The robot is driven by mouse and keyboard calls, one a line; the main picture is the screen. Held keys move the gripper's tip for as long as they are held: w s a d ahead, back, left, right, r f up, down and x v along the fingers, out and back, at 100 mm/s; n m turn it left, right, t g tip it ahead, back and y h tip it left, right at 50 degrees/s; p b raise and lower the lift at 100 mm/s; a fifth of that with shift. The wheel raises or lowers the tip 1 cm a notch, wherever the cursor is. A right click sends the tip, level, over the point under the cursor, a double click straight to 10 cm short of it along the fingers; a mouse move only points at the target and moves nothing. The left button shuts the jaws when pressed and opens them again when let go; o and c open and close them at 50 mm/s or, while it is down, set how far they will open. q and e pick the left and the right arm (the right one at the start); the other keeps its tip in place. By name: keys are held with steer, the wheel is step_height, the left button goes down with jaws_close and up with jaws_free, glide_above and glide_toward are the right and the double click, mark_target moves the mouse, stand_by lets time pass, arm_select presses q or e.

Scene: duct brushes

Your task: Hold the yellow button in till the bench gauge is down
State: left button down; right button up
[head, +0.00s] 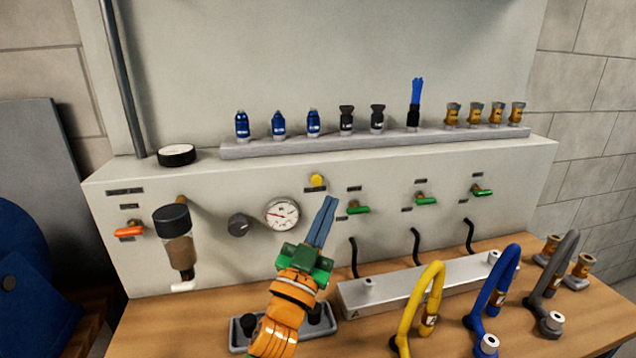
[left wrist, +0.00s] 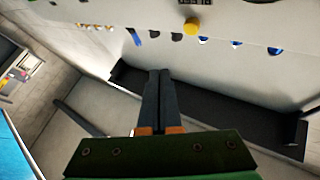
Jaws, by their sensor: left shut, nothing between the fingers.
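The yellow button (head: 317,181) sits on the front face of the grey bench panel, above and right of the gauge. It also shows in the left wrist view (left wrist: 191,27), beyond my fingertips. In the left wrist view, the shut fingers (left wrist: 159,73) are apart from the button. My right gripper is out of view.
A black knob (head: 238,225) is left of the gauge; green-handled valves (head: 358,207) are to the right. An orange-handled valve (head: 130,231) and a filter bowl (head: 178,250) are further left. Yellow (head: 420,305) and blue (head: 492,295) hoses stand on the wooden bench.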

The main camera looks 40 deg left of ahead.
mark_target(317, 180)
arm_select(q)
steer(key=w+a, duration=0.3)
steer(key=a, duration=0.1)
steer(key=shift+w+a+b, duration=0.3)
steer(key=shift+w+b, duration=0.05)
steer(key=shift+w, duration=0.05)
stand_by(1.8)
steer(key=shift+w+a, duration=0.25)
steer(key=shift+a, duration=0.05)
steer(key=shift+w+a, duration=0.35)
steer(key=shift+a, duration=0.05)
stand_by(0.8)
steer(key=shift+s+d, duration=0.1)
stand_by(1.6)
steer(key=shift+s+d, duration=0.5)
steer(key=shift+d, duration=0.1)
